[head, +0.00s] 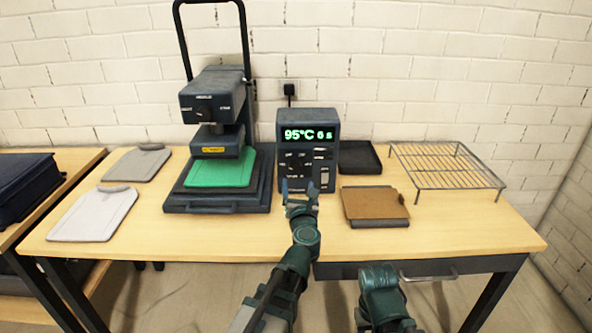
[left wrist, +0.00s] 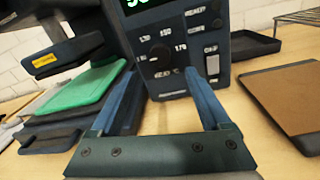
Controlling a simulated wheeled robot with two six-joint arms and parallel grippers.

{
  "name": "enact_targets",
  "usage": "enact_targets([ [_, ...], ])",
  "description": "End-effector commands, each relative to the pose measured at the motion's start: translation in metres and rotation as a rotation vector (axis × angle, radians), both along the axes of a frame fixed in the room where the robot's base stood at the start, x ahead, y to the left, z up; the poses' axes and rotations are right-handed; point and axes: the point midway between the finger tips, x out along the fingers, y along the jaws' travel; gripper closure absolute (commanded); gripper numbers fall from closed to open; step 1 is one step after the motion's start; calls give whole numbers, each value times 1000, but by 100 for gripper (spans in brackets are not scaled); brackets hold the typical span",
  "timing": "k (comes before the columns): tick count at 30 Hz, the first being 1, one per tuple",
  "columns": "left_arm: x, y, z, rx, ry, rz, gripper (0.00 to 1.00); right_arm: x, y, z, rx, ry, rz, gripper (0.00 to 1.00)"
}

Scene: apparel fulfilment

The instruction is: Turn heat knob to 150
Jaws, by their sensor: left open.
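The dark control box (head: 307,150) stands at the back of the table, and its green display (head: 308,134) reads 95°C 6 s. Its black heat knob (left wrist: 159,52) shows in the left wrist view, with numbers around it and HEAT printed below. The exact pointer direction is too small to tell. My left gripper (head: 299,187) is open and empty in front of the box's lower face. In the left wrist view its two fingers (left wrist: 168,65) spread below and either side of the knob, apart from it. My right arm shows at the bottom, but its fingers do not show.
A heat press (head: 214,100) with a green piece (head: 220,170) on its base stands left of the box. A brown board (head: 374,202), a black tray (head: 360,157) and a wire rack (head: 446,166) lie right. Grey garment-shaped pieces (head: 92,214) lie left. The table front is mostly clear.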

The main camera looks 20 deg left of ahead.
Motion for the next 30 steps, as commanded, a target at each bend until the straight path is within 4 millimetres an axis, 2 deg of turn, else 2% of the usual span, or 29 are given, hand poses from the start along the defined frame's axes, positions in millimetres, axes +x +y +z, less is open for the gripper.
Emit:
enact_targets([
  [1,16,4,0,0,0,1,19,0,0,0,0,0,0,50],
  [3,30,9,0,0,0,2,19,0,0,0,0,0,0,50],
  [12,75,26,0,1,0,0,19,0,0,0,0,0,0,50],
  [18,88,31,0,0,0,-1,19,0,0,0,0,0,0,50],
  [29,90,32,0,1,1,-1,19,0,0,0,0,0,0,50],
  [30,90,32,0,1,1,-1,27,0,0,0,0,0,0,50],
])
